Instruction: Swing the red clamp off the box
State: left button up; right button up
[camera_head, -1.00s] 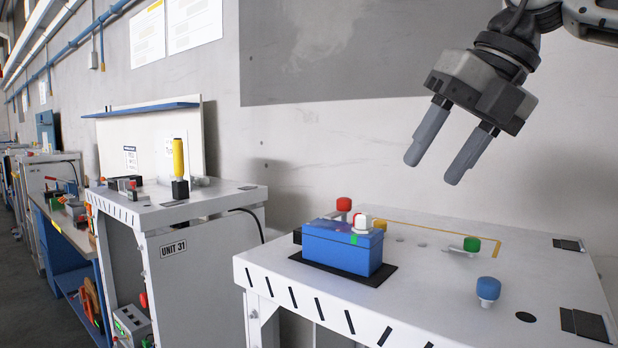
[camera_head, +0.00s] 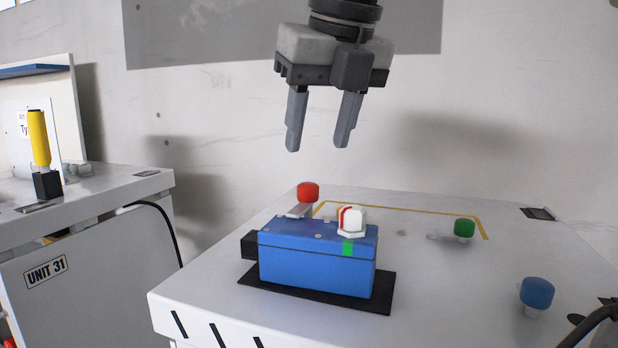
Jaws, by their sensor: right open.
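The blue box (camera_head: 300,262) sits on a black mat (camera_head: 382,302) on the white table. The red clamp's knob (camera_head: 308,192) stands at the box's back edge, and its pale arm (camera_head: 299,211) reaches over the back of the lid. A white knob with a red stripe (camera_head: 351,219) is on the lid's right part, above a green mark. My right gripper (camera_head: 321,140) points down, open and empty, above and behind the box, well clear of the red knob. My left gripper is not in view.
A green knob (camera_head: 464,228) and a blue knob (camera_head: 537,293) stand on the table (camera_head: 440,275) at the right. A yellow line marks its back area. A neighbouring unit with a yellow handle (camera_head: 39,138) is at the left.

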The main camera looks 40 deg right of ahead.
aim_at(308, 183)
jog(key=x, duration=0.7)
jog(key=shift+r, duration=0.1)
jog(key=c, duration=1)
